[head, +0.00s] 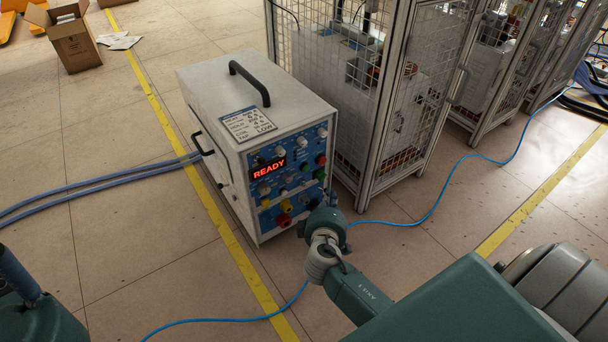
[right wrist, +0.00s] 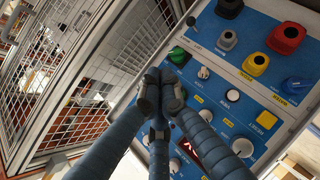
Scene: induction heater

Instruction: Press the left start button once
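The induction heater (head: 240,130) is a white box with a blue control panel and a lit red READY display (head: 269,169). A green button (head: 319,173) sits at the panel's right side; in the right wrist view a green button (right wrist: 178,56) shows just beyond my fingertips. Nothing in view marks which button is the left start button. My right gripper (right wrist: 160,80) has its fingers closed together, empty, in front of the panel. The fingertips look close to the green button; I cannot tell whether they touch anything. They hide part of the panel. My left gripper is out of view.
Wire-mesh cages (head: 345,90) stand close behind and right of the heater. Red (right wrist: 285,38) and yellow (right wrist: 254,65) connectors stick out of the panel. A blue cable (head: 440,200) crosses the floor. A cardboard box (head: 73,42) stands far left.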

